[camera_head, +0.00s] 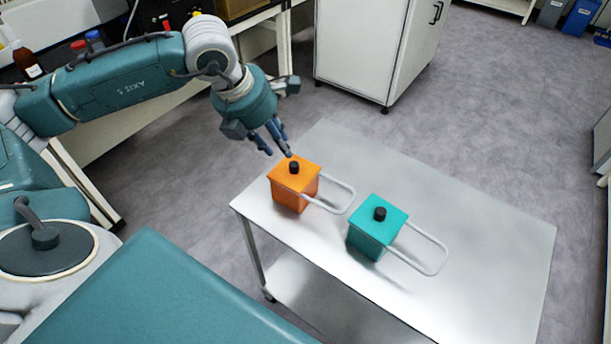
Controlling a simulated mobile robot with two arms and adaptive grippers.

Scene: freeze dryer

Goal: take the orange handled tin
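The orange tin (289,189) stands upright near the left corner of the metal table. It has a black knob on its lid and a pale loop handle (334,191) reaching out to its right. My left gripper (276,148) is above and just behind the orange tin, pointing down toward its lid. Its fingers are spread apart and hold nothing. One fingertip comes close to the black knob; I cannot tell if it touches. My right gripper is not in view.
A teal tin (371,238) with a similar handle stands to the right of the orange one. The metal table (480,245) is bare on its right side. A white cabinet (365,45) stands behind. A bench with bottles (95,42) is behind my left arm.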

